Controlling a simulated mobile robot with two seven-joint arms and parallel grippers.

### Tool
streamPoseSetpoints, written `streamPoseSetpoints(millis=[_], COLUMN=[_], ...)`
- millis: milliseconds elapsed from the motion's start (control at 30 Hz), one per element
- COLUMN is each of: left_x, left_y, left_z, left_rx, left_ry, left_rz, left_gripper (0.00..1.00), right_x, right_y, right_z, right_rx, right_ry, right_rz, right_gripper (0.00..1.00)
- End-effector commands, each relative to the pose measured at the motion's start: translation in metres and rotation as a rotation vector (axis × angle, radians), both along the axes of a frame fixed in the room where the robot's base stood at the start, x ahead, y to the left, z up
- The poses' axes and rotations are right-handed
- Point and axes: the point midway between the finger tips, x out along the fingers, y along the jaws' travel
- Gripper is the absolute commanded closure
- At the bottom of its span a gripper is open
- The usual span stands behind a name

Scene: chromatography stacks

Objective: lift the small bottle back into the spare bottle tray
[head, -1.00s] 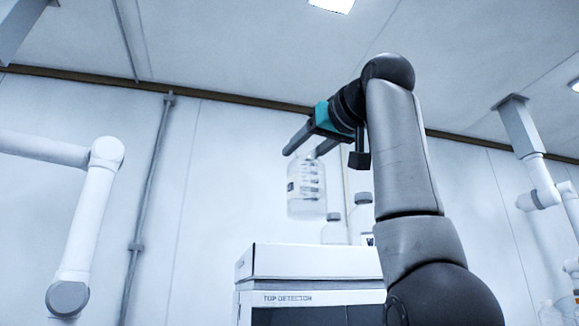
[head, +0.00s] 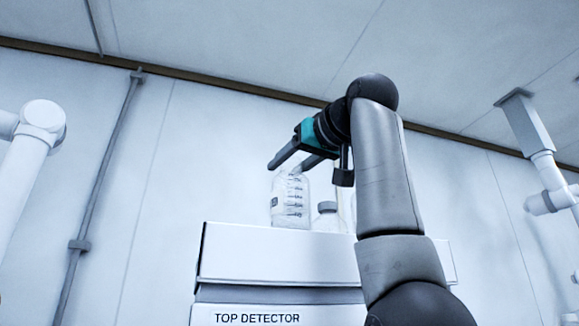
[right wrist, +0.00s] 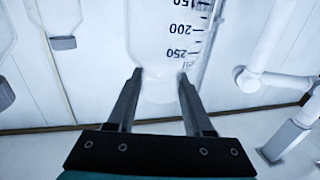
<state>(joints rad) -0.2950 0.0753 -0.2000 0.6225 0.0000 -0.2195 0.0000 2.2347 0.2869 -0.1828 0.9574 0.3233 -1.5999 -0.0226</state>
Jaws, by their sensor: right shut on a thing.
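The small bottle (head: 290,204) is clear, with dark graduation marks. It hangs upright from my right gripper (head: 286,167), which is shut on its neck. In the right wrist view the bottle (right wrist: 168,35) shows upside down, its neck between the fingers of the gripper (right wrist: 160,80). The spare bottle tray (head: 300,258) is a white box on the unit labelled "TOP DETECTOR" (head: 255,318). The bottle's base shows just at the tray's front upper edge; I cannot tell whether it is over or inside the tray. The tray's inside is hidden. My left gripper is not in view.
A grey-capped bottle (head: 327,217) stands right of the held bottle, partly behind the tray's front wall. Another is mostly hidden behind my right arm. A white jointed arm (head: 35,130) is at the left, another (head: 545,185) at the right. The wall behind has a vertical pipe (head: 100,185).

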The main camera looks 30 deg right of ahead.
Motion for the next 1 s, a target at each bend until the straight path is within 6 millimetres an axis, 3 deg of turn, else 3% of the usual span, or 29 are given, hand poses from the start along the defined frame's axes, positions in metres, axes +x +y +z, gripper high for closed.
streamPoseSetpoints(millis=[233, 700, 1000], left_x=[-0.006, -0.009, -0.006], left_y=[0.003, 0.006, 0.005], left_z=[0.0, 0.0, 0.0], left_rx=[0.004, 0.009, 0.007], left_ry=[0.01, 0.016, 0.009], left_rz=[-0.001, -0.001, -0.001], left_gripper=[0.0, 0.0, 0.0], right_x=[0.0, 0.0, -0.001], right_y=[0.0, 0.0, 0.0], right_z=[-0.011, -0.058, -0.067], right_rx=[-0.001, 0.0, 0.0], right_ry=[-0.004, -0.003, -0.004], right_rz=[0.001, 0.001, 0.001], right_gripper=[1.0, 1.0, 1.0])
